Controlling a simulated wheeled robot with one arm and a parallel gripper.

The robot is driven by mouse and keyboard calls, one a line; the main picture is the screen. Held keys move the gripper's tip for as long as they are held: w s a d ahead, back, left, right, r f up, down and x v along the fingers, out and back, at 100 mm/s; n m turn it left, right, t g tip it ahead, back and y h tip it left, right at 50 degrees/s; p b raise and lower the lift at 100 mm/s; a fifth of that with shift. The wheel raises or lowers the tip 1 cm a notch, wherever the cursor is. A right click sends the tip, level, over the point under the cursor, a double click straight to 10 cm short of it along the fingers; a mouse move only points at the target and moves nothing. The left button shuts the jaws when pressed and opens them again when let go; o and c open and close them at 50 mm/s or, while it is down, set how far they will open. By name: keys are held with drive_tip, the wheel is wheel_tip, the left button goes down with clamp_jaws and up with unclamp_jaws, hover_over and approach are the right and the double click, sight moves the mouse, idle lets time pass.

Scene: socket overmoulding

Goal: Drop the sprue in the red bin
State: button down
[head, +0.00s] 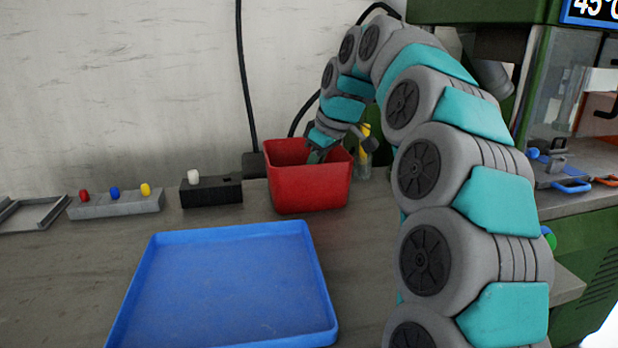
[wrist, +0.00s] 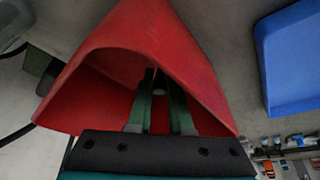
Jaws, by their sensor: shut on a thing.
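The red bin (head: 308,190) stands on the bench at the back, beyond the blue tray; it also fills much of the wrist view (wrist: 185,45). My gripper (head: 318,155) reaches down over the bin, and its fingertips are inside the bin's opening. In the wrist view my gripper (wrist: 160,86) has its two green fingers close together around a small grey-dark piece, the sprue (wrist: 159,93). Only a bit of the sprue shows. In the head view the bin wall and the fingers hide it.
An empty blue tray (head: 225,285) lies in front of the bin. Left of the bin are a black block with a white knob (head: 211,191) and a grey block with coloured knobs (head: 116,204). A green machine (head: 580,250) stands at right.

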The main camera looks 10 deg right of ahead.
drive_tip(key=shift+f, duration=0.4)
drive_tip(key=shift+f+b, duration=0.2)
drive_tip(key=shift+b, duration=0.1)
drive_tip(key=c, duration=0.8)
unclamp_jaws()
drive_tip(key=shift+c, duration=0.2)
